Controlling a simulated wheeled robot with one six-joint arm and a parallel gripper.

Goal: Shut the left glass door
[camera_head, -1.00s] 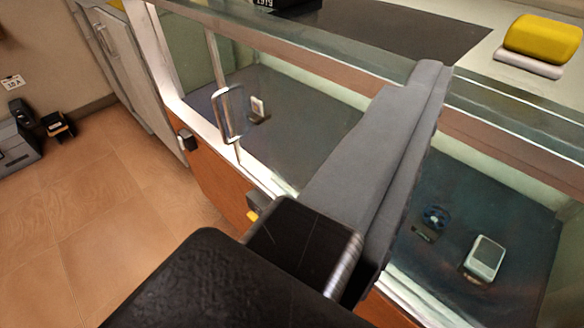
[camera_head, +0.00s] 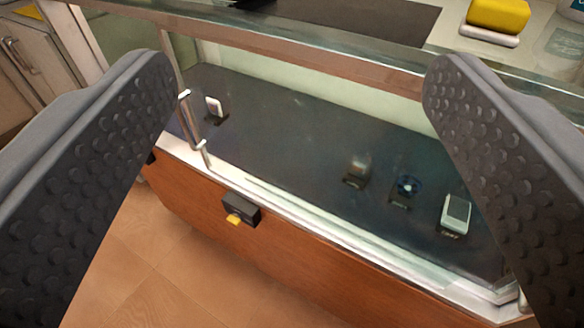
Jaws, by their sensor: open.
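The display case has a glass front, with a vertical metal door handle (camera_head: 190,125) at its left part, beside the left finger. The left glass door (camera_head: 184,65) is clear and hard to make out; its far-left part shows past the left finger, and I cannot tell how far it stands open. My gripper (camera_head: 298,75) is open and empty, with its two dark, studded fingers spread wide at the left and right of the picture. The left finger hides part of the case's left end.
A black box with a yellow tab (camera_head: 240,210) sticks out from the wooden base panel (camera_head: 300,265). Several small exhibits, among them a white device (camera_head: 456,213), stand inside. A yellow object (camera_head: 497,15) lies on top. Tiled floor (camera_head: 130,270) is free at lower left.

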